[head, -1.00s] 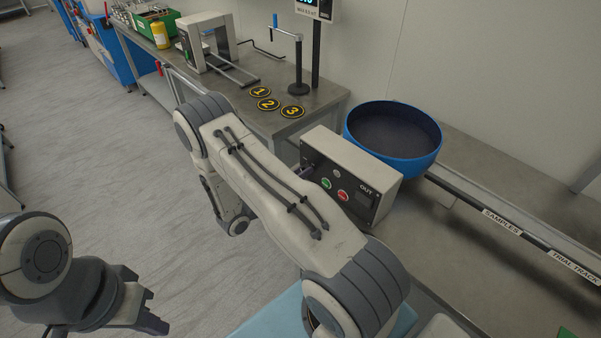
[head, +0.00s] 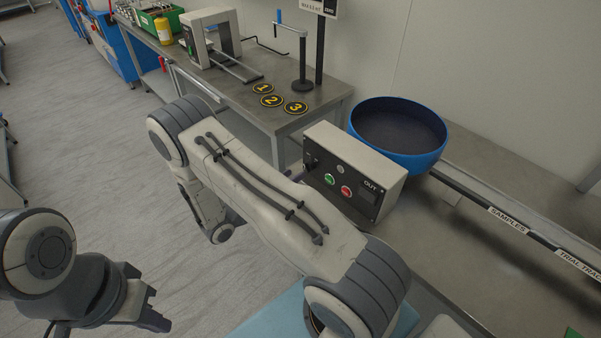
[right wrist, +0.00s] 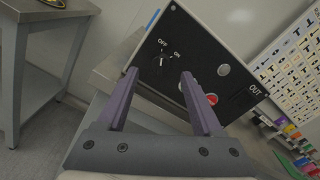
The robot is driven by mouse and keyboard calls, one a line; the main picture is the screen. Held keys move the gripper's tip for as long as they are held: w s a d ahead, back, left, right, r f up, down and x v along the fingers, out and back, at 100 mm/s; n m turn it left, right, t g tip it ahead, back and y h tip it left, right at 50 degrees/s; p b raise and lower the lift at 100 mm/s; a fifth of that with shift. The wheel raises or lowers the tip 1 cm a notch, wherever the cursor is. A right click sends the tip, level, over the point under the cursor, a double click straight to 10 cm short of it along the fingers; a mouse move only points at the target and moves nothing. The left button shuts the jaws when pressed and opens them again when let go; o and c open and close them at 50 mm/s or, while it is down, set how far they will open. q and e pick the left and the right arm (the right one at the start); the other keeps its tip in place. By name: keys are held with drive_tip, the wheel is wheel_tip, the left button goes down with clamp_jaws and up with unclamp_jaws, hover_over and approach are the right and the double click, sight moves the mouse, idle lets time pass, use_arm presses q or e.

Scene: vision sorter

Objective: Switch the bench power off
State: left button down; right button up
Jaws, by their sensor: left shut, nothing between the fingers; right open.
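The control box (head: 372,164) stands on the bench, with a dark front panel. Its dark rotary knob (right wrist: 161,62) has OFF and ON labels above it in the right wrist view; which label it points at is too small to tell surely. My right gripper (right wrist: 159,74) is open, its purple fingers to either side of the knob in the picture, with no visible contact. In the head view my right arm mostly hides that gripper. A red button (head: 346,192) and a green button (head: 329,179) sit on the panel. My left gripper (head: 160,318) is shut and empty, away from the box.
A blue bowl (head: 425,160) stands just behind the box. A track (head: 480,203) labelled SAMPLES runs right from it. A second table (head: 235,95) beyond holds numbered discs, a crank post (head: 303,65) and a grey frame machine. The floor at left is clear.

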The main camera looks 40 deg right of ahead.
drive_tip(key=a, duration=0.3)
drive_tip(key=a+b, duration=0.1)
drive_tip(key=a, duration=0.1)
drive_tip(key=shift+s+a, duration=0.25)
drive_tip(key=s+a+r+m+g+y, duration=0.1)
drive_tip(key=s+a+r+m+y, duration=0.5)
drive_tip(key=s+a+m+y, duration=0.2)
drive_tip(key=s+a+r+m+y, duration=0.7)
drive_tip(key=s+a+m+y, duration=0.2)
drive_tip(key=s+a, duration=0.3)
drive_tip(key=a+y, duration=0.1)
drive_tip(key=a, duration=0.1)
drive_tip(key=shift+s+a+g, duration=0.15)
drive_tip(key=shift+a+g, duration=0.2)
drive_tip(key=shift+g, duration=0.05)
drive_tip(key=shift+s+a+r+m+y, duration=0.2)
drive_tip(key=shift+a+r+m+y, duration=0.1)
drive_tip(key=shift+r+m+y, duration=0.15)
drive_tip(key=shift+c, duration=0.3)
